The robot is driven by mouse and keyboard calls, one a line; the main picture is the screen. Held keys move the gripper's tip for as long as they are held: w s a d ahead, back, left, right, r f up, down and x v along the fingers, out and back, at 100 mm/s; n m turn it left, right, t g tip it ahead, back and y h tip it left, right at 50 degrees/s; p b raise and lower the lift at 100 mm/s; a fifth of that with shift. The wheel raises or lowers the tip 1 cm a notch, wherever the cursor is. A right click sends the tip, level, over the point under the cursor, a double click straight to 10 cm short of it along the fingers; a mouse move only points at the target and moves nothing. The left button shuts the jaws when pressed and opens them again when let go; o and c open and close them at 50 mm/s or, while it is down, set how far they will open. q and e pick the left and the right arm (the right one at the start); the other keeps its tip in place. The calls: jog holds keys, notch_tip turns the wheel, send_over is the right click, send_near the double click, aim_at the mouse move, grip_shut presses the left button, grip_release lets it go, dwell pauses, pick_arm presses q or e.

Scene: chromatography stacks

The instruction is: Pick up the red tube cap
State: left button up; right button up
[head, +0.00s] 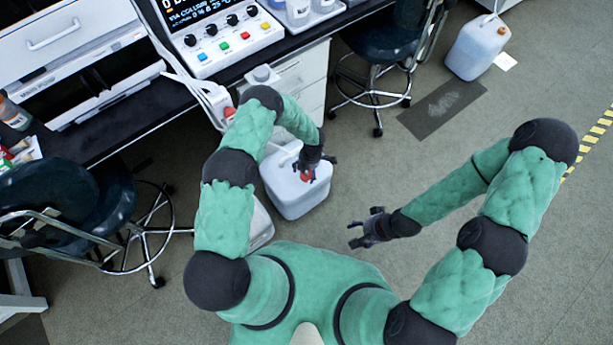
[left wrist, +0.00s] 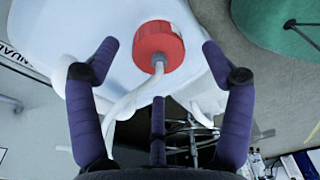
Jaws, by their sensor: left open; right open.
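The red tube cap (head: 307,175) sits on top of a white plastic jug (head: 298,198) that stands on the floor. In the left wrist view the red cap (left wrist: 158,46) shows a white tube (left wrist: 130,98) coming out of its middle. My left gripper (head: 318,168) is over the jug, close to the cap. In the left wrist view the open fingers of my left gripper (left wrist: 160,60) lie on either side of the cap, with no clear contact. My right gripper (head: 362,230) is open and empty over the floor, to the right of the jug.
A black-topped bench (head: 150,108) with an instrument panel (head: 222,42) is behind my left arm. A stool (head: 387,45) stands beyond the jug, and another chair (head: 60,205) is at the left. A second jug (head: 477,50) is far right.

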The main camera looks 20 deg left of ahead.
pick_arm(q)
notch_tip(320, 180, down, 2)
jog(key=shift+s+a+f+b, duration=0.1)
jog(key=shift+f+b, duration=0.05)
jog(key=shift+b, duration=0.2)
jog(key=c, duration=1.2)
jog(key=shift+c, duration=0.2)
